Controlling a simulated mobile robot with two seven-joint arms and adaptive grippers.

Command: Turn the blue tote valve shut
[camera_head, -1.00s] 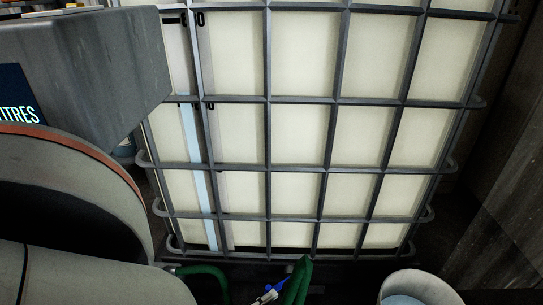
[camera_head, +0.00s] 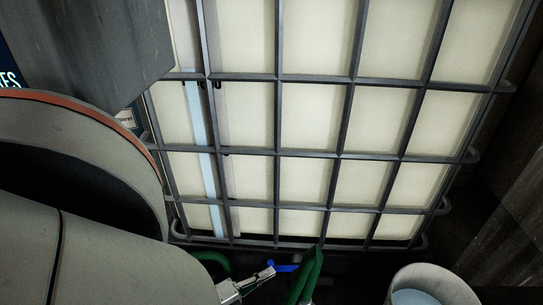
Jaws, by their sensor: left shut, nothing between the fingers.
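The caged white tote (camera_head: 305,115) fills the middle of the view. Its blue valve handle (camera_head: 285,268) shows small below the tote's lower edge, just left of a green hose (camera_head: 308,272). My left gripper (camera_head: 268,273) comes in from the lower left. It is shut with nothing in it, and its tip is right at the left end of the blue handle. I cannot tell whether they touch. The valve body is mostly hidden in the dark. My right gripper is not in view.
A pale bucket (camera_head: 432,283) with bluish contents stands at the lower right. Another green hose piece (camera_head: 213,262) shows left of the gripper. A grey box (camera_head: 95,50) hangs at the upper left. The dark floor between the hose and bucket looks clear.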

